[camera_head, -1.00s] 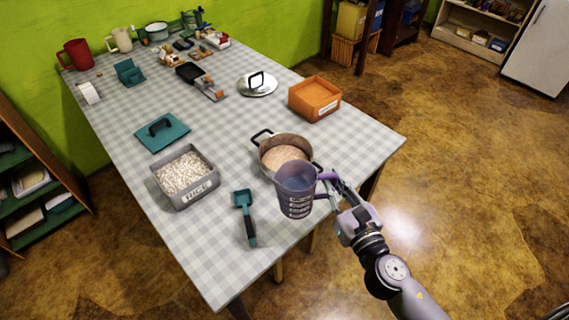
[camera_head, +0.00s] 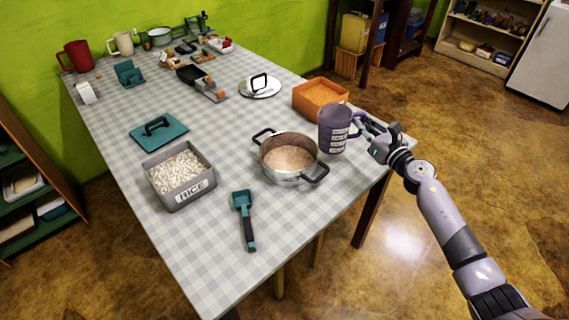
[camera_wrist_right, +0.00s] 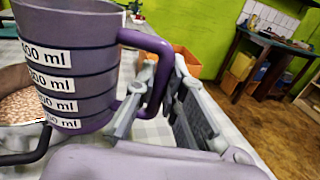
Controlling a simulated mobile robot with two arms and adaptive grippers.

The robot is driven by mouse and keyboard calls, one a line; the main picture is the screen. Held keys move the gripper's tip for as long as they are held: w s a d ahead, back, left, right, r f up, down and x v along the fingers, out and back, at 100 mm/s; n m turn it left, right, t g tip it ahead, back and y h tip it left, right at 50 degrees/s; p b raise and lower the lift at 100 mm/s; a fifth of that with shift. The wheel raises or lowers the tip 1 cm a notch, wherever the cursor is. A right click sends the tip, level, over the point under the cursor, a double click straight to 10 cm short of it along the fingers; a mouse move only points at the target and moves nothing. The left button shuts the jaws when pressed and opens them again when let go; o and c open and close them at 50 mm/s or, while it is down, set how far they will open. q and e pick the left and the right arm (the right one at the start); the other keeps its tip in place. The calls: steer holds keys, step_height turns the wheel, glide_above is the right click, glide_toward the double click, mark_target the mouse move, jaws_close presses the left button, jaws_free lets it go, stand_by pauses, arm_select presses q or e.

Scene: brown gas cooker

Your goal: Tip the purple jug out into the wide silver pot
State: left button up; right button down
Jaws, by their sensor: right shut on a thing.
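The purple jug (camera_head: 335,130) with white ml labels is upright, to the right of the wide silver pot. My right gripper (camera_head: 366,131) is shut on the jug's handle; the handle also shows between the fingers in the right wrist view (camera_wrist_right: 158,75). The jug's inside is hard to make out. The wide silver pot (camera_head: 272,165) stands on the table with dark handles and holds a pinkish-brown grainy content (camera_head: 288,158). In the right wrist view the pot (camera_wrist_right: 22,140) shows at the left, partly hidden by the jug. My left gripper is not in view.
An orange container (camera_head: 312,92) is just behind the jug. A grey rice box (camera_head: 185,192) and a teal scoop (camera_head: 244,212) lie left of the pot. A silver lid (camera_head: 262,92) and teal lid (camera_head: 160,131) are farther back. The checked tablecloth's front is clear.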

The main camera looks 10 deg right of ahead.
steer(key=shift+w+d+r, duration=0.25)
steer(key=shift+w+d, duration=0.05)
